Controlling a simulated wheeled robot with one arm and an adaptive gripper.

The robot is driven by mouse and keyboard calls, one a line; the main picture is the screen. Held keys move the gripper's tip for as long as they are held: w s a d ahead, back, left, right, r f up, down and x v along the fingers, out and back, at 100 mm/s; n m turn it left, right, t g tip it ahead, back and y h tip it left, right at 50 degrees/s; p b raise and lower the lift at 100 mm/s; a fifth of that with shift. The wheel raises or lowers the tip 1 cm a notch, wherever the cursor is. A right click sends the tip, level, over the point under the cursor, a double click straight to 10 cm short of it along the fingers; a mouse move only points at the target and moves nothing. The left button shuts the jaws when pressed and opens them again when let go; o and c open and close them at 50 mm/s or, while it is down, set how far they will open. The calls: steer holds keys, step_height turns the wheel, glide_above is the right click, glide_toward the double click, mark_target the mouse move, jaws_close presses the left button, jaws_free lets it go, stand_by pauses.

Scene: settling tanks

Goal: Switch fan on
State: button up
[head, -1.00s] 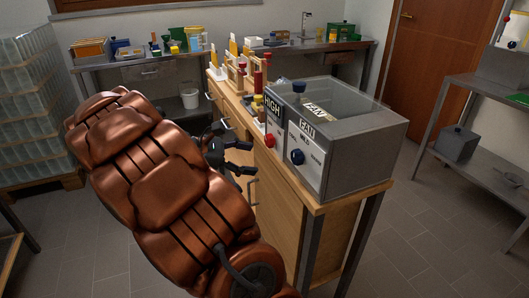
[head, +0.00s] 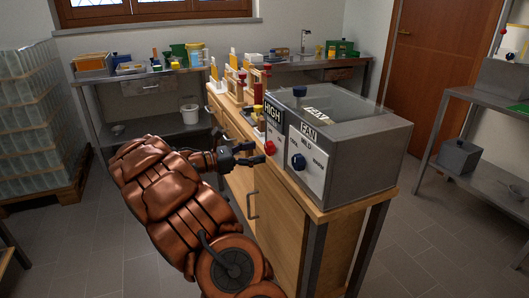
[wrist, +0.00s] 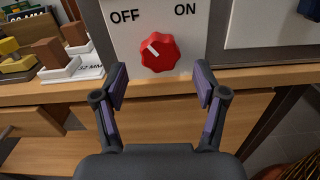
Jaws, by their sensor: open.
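A red knob (wrist: 160,53) sits on a white panel (wrist: 190,50) between the words OFF at left and ON at right. Its white mark points up and left, toward OFF. The red knob also shows in the head view (head: 270,147), low on the panel under a black HIGH sign (head: 272,113). My gripper (wrist: 161,85) is open and empty, its two fingers just short of the knob and either side of it. In the head view my gripper (head: 261,153) is at the left of the knob. Right of it is the FAN panel (head: 306,165) with a blue knob (head: 298,162).
The panels are on a grey box (head: 365,155) with a clear top, on a wooden bench (head: 270,205). Small blocks and stands (wrist: 45,50) lie left of the red knob. A drawer (wrist: 30,122) is below the bench edge. A metal shelf (head: 490,150) stands at right.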

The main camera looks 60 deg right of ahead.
mark_target(266, 150)
steer(key=shift+x, duration=1.75)
steer(key=shift+c, duration=0.3)
steer(key=c, duration=1.1)
